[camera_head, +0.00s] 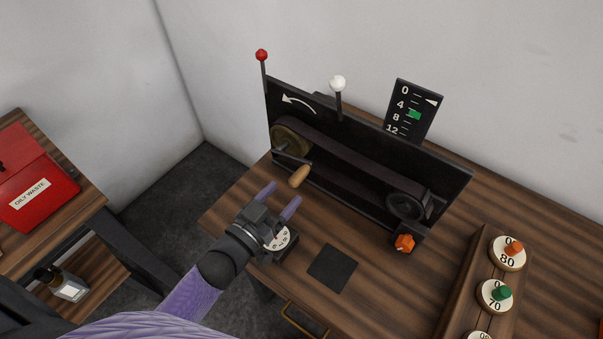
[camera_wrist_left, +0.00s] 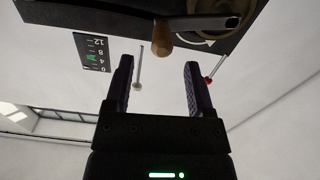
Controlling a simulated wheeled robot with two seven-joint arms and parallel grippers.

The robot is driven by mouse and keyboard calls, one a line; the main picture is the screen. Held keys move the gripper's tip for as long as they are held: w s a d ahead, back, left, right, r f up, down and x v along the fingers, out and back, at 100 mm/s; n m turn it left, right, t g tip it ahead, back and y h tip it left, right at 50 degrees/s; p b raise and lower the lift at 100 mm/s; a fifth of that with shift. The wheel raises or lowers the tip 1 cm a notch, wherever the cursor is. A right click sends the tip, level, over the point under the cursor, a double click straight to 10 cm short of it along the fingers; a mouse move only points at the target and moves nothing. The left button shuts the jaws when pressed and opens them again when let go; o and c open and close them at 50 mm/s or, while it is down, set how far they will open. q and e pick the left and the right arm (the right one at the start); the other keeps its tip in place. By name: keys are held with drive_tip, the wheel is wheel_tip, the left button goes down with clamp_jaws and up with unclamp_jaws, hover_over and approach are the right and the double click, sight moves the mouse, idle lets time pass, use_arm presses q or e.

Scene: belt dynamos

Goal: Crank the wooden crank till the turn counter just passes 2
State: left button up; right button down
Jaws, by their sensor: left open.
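The wooden crank handle (camera_head: 299,176) sits on a metal arm at the left wheel (camera_head: 290,139) of the black belt machine (camera_head: 365,170). In the left wrist view the wooden handle (camera_wrist_left: 160,40) shows beyond the fingertips. My left gripper (camera_head: 280,197) is open and empty, just in front of and below the handle, apart from it. A white dial (camera_head: 277,239) with marks shows partly behind my left gripper; its reading is too small to tell. The upright scale (camera_head: 413,111) reads 0 to 12, with a white pointer near the top and a green mark lower. My right gripper is not in view.
A curved white arrow (camera_head: 299,103) points left on the machine's panel. A red-knobbed rod (camera_head: 262,56) and a white-knobbed rod (camera_head: 338,84) rise behind it. An orange knob (camera_head: 404,243) is at front right. A dark pad (camera_head: 333,267) lies on the table; numbered discs (camera_head: 507,254) stand right.

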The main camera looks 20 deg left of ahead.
sight(298, 178)
use_arm(q)
drive_tip(key=x, duration=0.5)
drive_tip(key=shift+w, duration=0.4)
clamp_jaws()
idle(0.9)
